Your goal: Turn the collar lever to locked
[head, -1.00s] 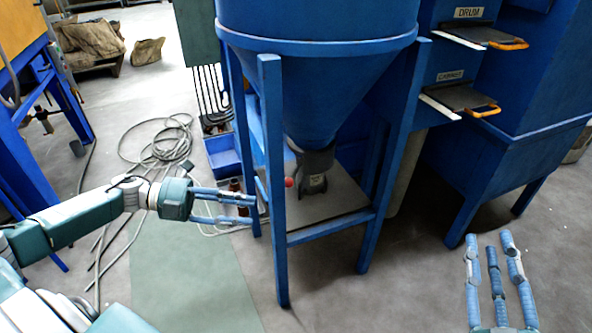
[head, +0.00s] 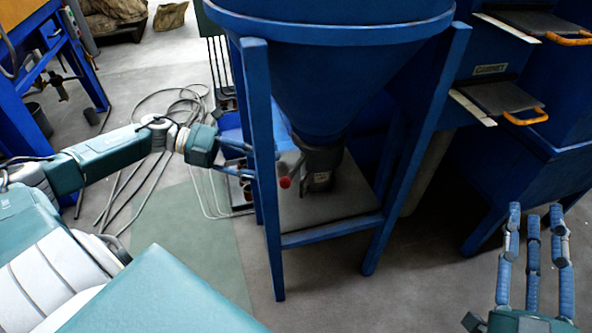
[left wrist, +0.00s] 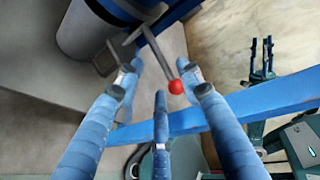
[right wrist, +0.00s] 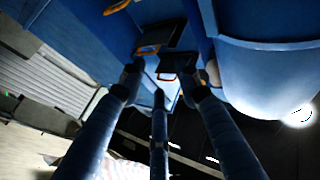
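The collar lever is a grey rod ending in a red ball knob (head: 285,182). It sticks out from the dark collar (head: 322,160) under the blue hopper. In the left wrist view the knob (left wrist: 176,87) is between the spread fingertips of my left gripper (left wrist: 164,83), and its rod runs up to the left. I cannot tell whether a finger touches it. In the head view my left gripper (head: 250,170) is just left of the knob, partly hidden by a blue frame leg. My right gripper (head: 535,215) is open and empty, far right of the lever.
The blue frame legs (head: 262,150) and the lower crossbar (head: 330,231) stand close around the lever. A metal plate (head: 345,205) lies below the collar. Cables (head: 165,100) lie on the floor at left. Trays with orange handles (head: 526,117) are at upper right.

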